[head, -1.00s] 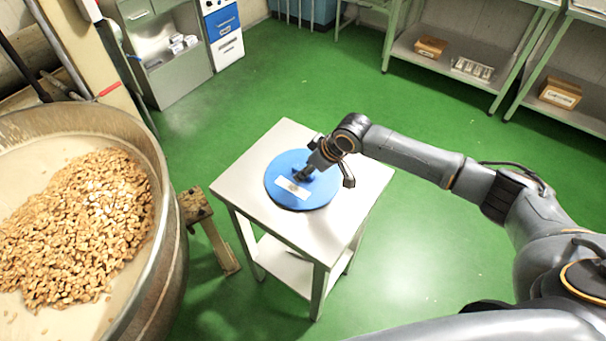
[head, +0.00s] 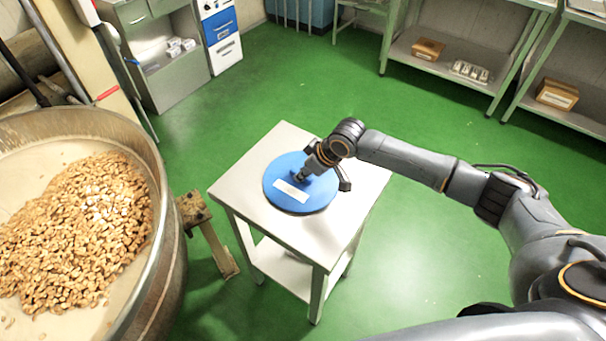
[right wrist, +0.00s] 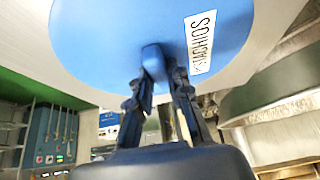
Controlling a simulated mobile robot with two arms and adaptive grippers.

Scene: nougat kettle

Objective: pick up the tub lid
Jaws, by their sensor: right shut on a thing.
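The tub lid (head: 291,201) is a round blue disc with a white label, over the small white table (head: 243,186) in the head view. My right gripper (head: 301,177) is at the middle of the lid, shut on its raised knob. In the right wrist view the lid (right wrist: 110,45) fills the upper part, and my right gripper's fingers (right wrist: 160,78) close on the blue knob (right wrist: 153,58). I cannot tell whether the lid touches the table top or is slightly above it. My left gripper is not in view.
A large metal kettle (head: 155,255) full of nuts (head: 85,230) stands at the left. A wooden-coloured stand (head: 215,245) is between it and the table. Shelves with boxes (head: 557,94) stand at the back right. Green floor is free around the table's right side.

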